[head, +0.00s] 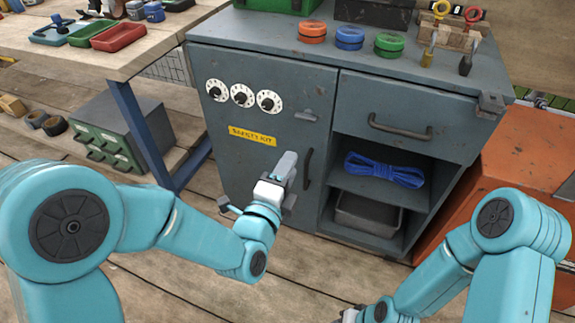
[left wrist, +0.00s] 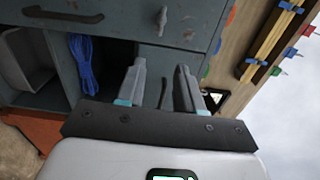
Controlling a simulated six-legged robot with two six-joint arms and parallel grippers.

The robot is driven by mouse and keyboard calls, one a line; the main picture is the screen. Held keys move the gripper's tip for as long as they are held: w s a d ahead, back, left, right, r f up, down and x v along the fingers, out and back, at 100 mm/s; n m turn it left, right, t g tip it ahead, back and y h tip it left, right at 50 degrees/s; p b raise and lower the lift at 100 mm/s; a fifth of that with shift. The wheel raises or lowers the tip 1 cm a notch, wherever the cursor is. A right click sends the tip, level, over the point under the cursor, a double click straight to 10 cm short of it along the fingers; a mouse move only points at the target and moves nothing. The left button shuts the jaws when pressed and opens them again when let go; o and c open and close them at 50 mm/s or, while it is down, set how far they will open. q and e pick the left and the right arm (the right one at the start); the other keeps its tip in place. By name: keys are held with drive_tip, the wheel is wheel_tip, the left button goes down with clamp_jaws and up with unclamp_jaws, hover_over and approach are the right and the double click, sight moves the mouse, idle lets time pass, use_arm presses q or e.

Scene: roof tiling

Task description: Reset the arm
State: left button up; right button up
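My left gripper (head: 287,168) is in front of the grey cabinet (head: 265,75), close to the dark vertical handle (head: 307,168) of its left door. In the left wrist view its two fingers (left wrist: 160,85) stand apart with nothing held. A dark bar, apparently the door handle (left wrist: 163,93), shows in the gap behind them; I cannot tell whether the fingers reach around it. The door is shut and bears a yellow safety kit label (head: 252,136) and several white dials (head: 241,95). My right gripper (head: 350,315) is mostly cut off at the bottom edge.
The cabinet's right side has a shut drawer (head: 403,118) above open shelves with blue rope (head: 384,169) and a grey bin (head: 368,215). Coloured discs (head: 349,38) sit on top. A workbench with trays (head: 118,36) stands left, an orange box (head: 515,165) right. Plank floor lies between.

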use_arm(q)
drive_tip(key=a+f+n+g+y, duration=0.35)
drive_tip(key=a+f, duration=0.55)
drive_tip(key=f, duration=0.4)
drive_tip(key=s+a+f+n+g, duration=0.2)
drive_tip(key=s+f, duration=0.1)
drive_tip(key=f, duration=0.3)
drive_tip(key=s+a+f+n+g, duration=0.2)
drive_tip(key=f, duration=0.4)
drive_tip(key=s+d+f+n+g+h, duration=0.1)
drive_tip(key=s+d+f+n+g, duration=0.1)
drive_tip(key=s+f+n+g, duration=0.45)
drive_tip(key=s+d+f+n+g+h, duration=0.1)
drive_tip(key=s+f+n+g, duration=0.15)
drive_tip(key=s+n, duration=0.8)
wheel_tip(320, 180, up, 30)
drive_tip(key=s+d+p, duration=0.1)
drive_tip(key=p, duration=2.9)
drive_tip(key=shift+r+m, duration=0.15)
drive_tip(key=shift+m, duration=0.2)
